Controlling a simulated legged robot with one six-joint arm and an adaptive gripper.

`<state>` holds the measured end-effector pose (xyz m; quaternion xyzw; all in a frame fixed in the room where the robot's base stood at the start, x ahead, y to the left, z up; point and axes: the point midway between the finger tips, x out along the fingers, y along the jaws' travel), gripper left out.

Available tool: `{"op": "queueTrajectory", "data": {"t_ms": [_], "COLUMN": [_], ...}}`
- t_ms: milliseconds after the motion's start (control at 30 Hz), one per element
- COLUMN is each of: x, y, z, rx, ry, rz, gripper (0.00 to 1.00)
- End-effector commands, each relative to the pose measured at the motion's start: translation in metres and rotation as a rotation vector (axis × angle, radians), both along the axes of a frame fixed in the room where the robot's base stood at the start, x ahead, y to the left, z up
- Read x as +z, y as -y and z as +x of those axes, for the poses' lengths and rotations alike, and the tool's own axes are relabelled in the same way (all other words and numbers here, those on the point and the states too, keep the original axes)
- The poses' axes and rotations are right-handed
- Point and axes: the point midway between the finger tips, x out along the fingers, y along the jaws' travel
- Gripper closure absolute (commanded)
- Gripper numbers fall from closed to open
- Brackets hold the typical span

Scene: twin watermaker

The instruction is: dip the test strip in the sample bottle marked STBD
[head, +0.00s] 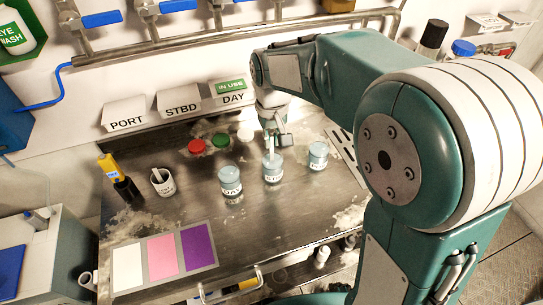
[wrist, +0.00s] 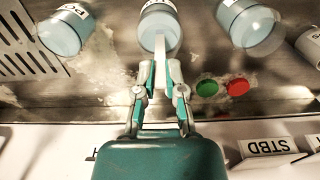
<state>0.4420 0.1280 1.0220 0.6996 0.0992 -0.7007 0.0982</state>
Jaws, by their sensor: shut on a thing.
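Three small clear bottles with pale blue contents stand in a row on the steel bench. The middle bottle (head: 272,173) has a label that seems to read STBD; it also shows in the wrist view (wrist: 157,22). The DAY bottle (head: 230,182) is left of it in the head view, and the PORT bottle (head: 317,156) is right of it. My gripper (head: 271,137) is above the middle bottle, shut on the pale test strip (wrist: 160,52). The strip points at the middle bottle, and its end overlaps the bottle's mouth. I cannot tell how deep the end is.
A red cap (head: 196,147) and a green cap (head: 220,139) lie behind the bottles. PORT, STBD (head: 181,106) and DAY signs stand at the back. A white cup (head: 162,183), a yellow device (head: 110,168) and a colour card (head: 163,257) are at left.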

Motion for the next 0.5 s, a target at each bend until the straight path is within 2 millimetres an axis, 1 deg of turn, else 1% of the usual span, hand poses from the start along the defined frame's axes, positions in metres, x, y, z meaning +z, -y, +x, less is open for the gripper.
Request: {"op": "queueTrajectory", "data": {"t_ms": [500], "x": [0.032], "y": [0.0], "z": [0.0], "rx": [0.0], "ry": [0.001], "rz": [0.0], "gripper": [0.99]}}
